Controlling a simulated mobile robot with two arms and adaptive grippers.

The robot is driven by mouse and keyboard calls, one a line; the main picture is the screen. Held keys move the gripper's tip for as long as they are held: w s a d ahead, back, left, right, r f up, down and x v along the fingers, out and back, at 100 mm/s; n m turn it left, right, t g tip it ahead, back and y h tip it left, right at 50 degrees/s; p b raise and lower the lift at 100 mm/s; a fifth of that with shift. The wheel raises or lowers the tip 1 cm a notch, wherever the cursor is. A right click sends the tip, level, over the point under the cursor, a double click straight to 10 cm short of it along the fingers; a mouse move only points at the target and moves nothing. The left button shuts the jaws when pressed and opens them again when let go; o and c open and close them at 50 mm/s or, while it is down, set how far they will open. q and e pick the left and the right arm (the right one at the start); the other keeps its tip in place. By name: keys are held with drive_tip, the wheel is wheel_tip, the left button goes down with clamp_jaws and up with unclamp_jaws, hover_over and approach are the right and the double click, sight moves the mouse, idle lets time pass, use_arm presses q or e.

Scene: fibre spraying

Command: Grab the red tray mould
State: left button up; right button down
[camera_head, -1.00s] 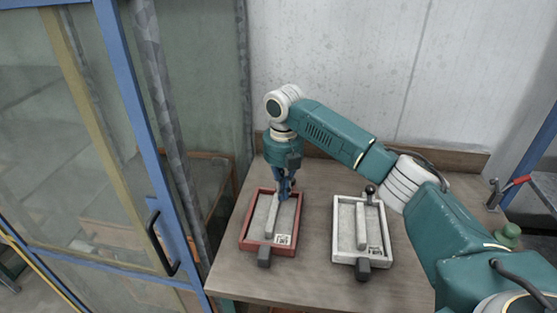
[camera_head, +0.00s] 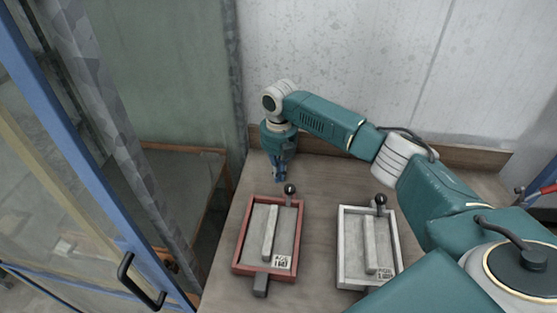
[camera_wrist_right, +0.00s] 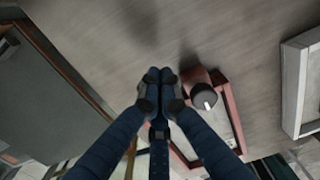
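The red tray mould (camera_head: 241,240) lies on the table, with a grey inside, a lengthwise bar, a white label, a black ball knob (camera_head: 290,189) at its far end and a dark handle at its near end. In the right wrist view its red rim (camera_wrist_right: 231,108) is partly hidden behind my fingers. My right gripper (camera_head: 279,178) is above the table just beyond the tray's far edge, apart from the knob. In the wrist view its fingertips (camera_wrist_right: 159,77) are together with nothing seen between them. My left gripper is not in view.
A white tray mould (camera_head: 342,245) of the same shape lies to the right of the red one, partly hidden by my right arm. A wall stands behind the table (camera_head: 320,190). A blue-framed glass door (camera_head: 75,140) is at the left.

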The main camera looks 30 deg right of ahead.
wheel_tip(320, 180, down, 3)
drive_tip(key=shift+s+a+r+p, duration=0.1)
drive_tip(key=shift+p, duration=0.6)
drive_tip(key=shift+s+a+p, duration=0.7)
drive_tip(key=shift+s+p, duration=0.1)
drive_tip(key=shift+s, duration=0.1)
drive_tip(key=shift+s+a, duration=0.25)
drive_tip(key=shift+s, duration=0.1)
drive_tip(key=shift+s+a, duration=0.1)
drive_tip(key=shift+s, duration=0.1)
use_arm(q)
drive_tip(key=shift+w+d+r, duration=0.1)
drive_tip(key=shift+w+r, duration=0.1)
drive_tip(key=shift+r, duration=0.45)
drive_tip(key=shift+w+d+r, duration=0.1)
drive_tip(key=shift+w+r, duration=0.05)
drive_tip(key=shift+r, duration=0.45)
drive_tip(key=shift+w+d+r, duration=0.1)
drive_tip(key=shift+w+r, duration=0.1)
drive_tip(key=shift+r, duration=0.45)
use_arm(e)
drive_tip(key=shift+w+f, duration=0.1)
drive_tip(key=shift+f, duration=0.1)
